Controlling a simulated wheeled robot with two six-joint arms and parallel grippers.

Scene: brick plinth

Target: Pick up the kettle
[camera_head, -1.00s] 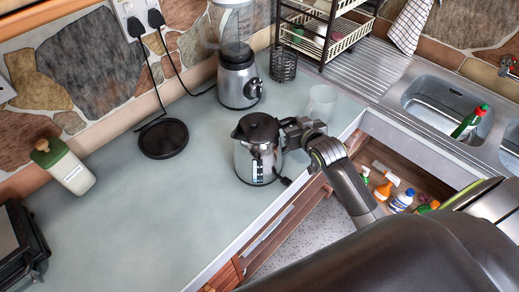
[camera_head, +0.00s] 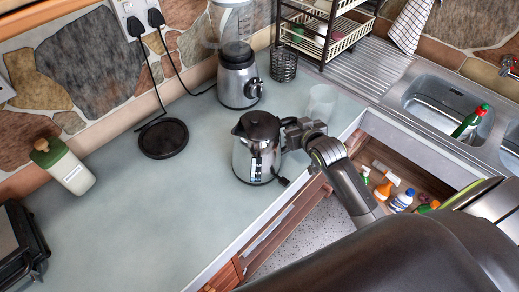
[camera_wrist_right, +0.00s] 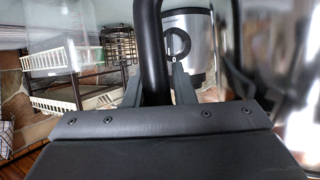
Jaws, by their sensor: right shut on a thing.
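The kettle (camera_head: 255,150) is silver with a dark lid and stands near the front edge of the counter in the head view. My right gripper (camera_head: 292,134) reaches it from the right and is shut on the kettle's handle. In the right wrist view the dark handle (camera_wrist_right: 152,50) passes between the fingers of the gripper (camera_wrist_right: 158,88), and the kettle's shiny body fills the right side, blurred. I cannot tell whether the kettle's bottom is clear of the counter. My left gripper is not in view.
A blender (camera_head: 238,75) and a wire holder (camera_head: 284,66) stand behind the kettle. A clear glass (camera_head: 321,101) is close to its right. A round black base (camera_head: 163,138) and a green-capped bottle (camera_head: 64,166) are left. An open drawer (camera_head: 440,188) holds bottles.

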